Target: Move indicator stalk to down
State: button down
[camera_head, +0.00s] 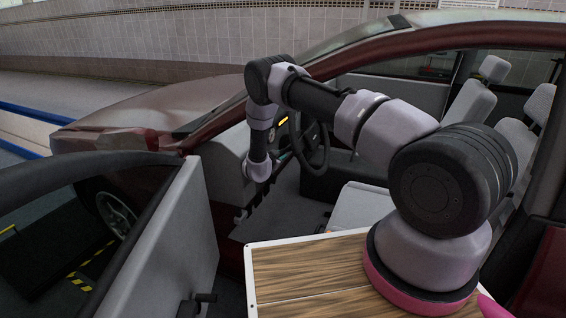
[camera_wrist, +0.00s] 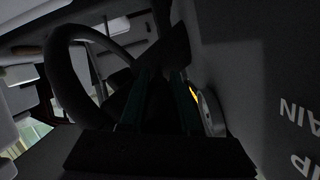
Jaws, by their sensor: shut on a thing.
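The indicator stalk (camera_wrist: 172,48) is a dark bar beside the steering wheel in the wrist view, hard to make out in the shadow. My gripper (camera_wrist: 162,76) has its two dark green fingers around it, shut on it. In the head view my gripper (camera_head: 284,158) is a small green patch just left of the steering wheel (camera_head: 313,148), inside the car. The wheel's rim (camera_wrist: 62,75) fills the left of the wrist view. The stalk cannot be made out in the head view, and its exact tilt is unclear.
The open car door (camera_head: 170,245) stands at the left of my arm. The dashboard (camera_head: 232,150) is close beyond my wrist. Pale seats (camera_head: 480,105) are at the right. A yellow-lit gauge (camera_wrist: 193,92) shows close beside the right finger.

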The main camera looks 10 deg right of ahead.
jog(key=shift+a+r, duration=0.15)
jog(key=shift+r, duration=0.1)
jog(key=c, duration=0.6)
grip_release()
jog(key=v, duration=1)
jog(key=shift+s+a+r, duration=0.2)
jog(key=shift+r, duration=0.1)
jog(key=shift+c, duration=0.4)
